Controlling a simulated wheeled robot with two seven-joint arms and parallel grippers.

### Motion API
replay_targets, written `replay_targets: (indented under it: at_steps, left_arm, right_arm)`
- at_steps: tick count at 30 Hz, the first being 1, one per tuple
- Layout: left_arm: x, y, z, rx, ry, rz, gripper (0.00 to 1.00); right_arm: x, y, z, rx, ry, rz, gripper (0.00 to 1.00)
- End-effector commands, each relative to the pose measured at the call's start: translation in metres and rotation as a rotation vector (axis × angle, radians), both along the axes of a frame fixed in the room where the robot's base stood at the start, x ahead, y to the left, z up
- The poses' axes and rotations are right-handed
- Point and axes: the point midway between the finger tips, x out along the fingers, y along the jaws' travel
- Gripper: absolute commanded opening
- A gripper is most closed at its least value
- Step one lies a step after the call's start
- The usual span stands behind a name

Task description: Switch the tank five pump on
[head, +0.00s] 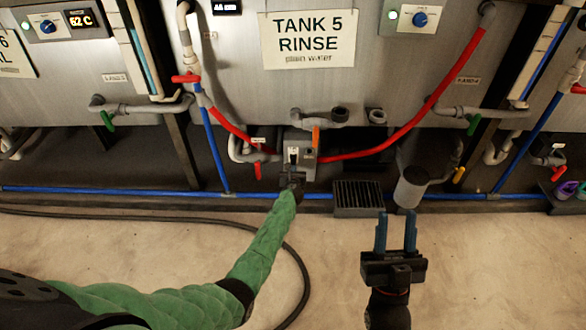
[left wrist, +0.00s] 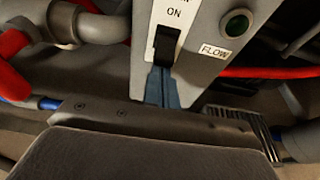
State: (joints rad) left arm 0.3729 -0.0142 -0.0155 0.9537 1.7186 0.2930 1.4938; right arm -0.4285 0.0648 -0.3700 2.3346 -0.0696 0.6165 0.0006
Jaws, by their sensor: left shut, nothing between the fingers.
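The tank five pump box (head: 299,168) is a grey box below the "TANK 5 RINSE" sign (head: 308,38). In the left wrist view its white plate (left wrist: 192,38) reads "ON" above a black switch (left wrist: 163,46). A dark green lamp (left wrist: 237,22) labelled "FLOW" sits to the right and looks unlit. My left gripper (head: 292,178) is shut and empty in front of the box. Its blue fingertips (left wrist: 161,72) are just below the switch, at its lower end; I cannot tell if they touch. My right gripper (head: 396,216) is open and empty, right of the box.
Red pipes (head: 400,140) and grey pipes run on both sides of the box. A blue pipe (head: 120,190) runs low along the tanks. A black floor grate (head: 358,197) and a grey cylinder (head: 411,187) stand to the right. A dark hose (head: 150,214) lies on the floor.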

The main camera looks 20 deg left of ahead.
Motion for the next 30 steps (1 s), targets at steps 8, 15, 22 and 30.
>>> replay_targets:
  at_steps: [8, 15, 22, 30]
  left_arm:
    - [0.001, 0.000, 0.005, -0.006, 0.020, 0.000, 0.00]
    - [0.000, 0.000, 0.006, -0.012, 0.039, 0.000, 0.00]
    - [-0.001, 0.000, 0.006, -0.018, 0.058, 0.001, 0.00]
    - [-0.001, -0.001, 0.007, -0.023, 0.079, 0.000, 0.00]
  right_arm:
    - [0.044, 0.017, -0.107, -0.098, 0.392, 0.022, 0.36]
    - [0.054, 0.026, -0.212, -0.179, 0.722, 0.044, 0.36]
    - [0.036, 0.028, -0.316, -0.252, 1.036, 0.070, 0.36]
    - [-0.015, 0.023, -0.429, -0.333, 1.395, 0.107, 0.36]
